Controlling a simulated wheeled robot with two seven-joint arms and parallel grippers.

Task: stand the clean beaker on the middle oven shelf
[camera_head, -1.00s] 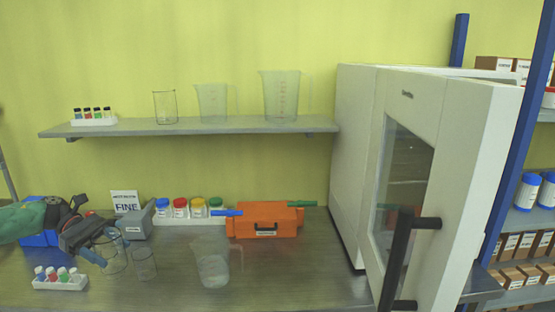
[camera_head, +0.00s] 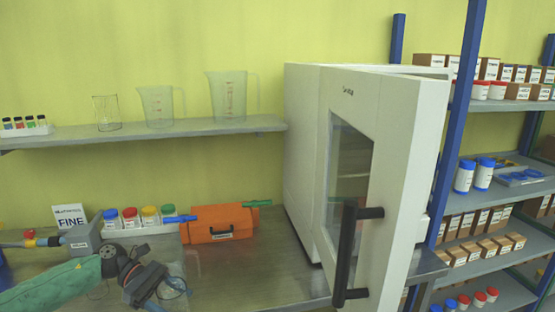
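My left gripper (camera_head: 163,291) is at the bottom left, over the bench. Its fingers close around the wall of a clear glass beaker (camera_head: 175,288), hard to make out against the bench. The white oven (camera_head: 303,150) stands right of centre. Its windowed door (camera_head: 396,150) with a dark handle (camera_head: 346,250) seems swung out towards me, and the middle shelf cannot be made out clearly. My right gripper is not in view.
An orange case (camera_head: 218,224) and a row of coloured-lid jars (camera_head: 150,215) sit at the back. A wall shelf (camera_head: 200,129) holds glassware. Bare bench (camera_head: 265,270) lies before the oven.

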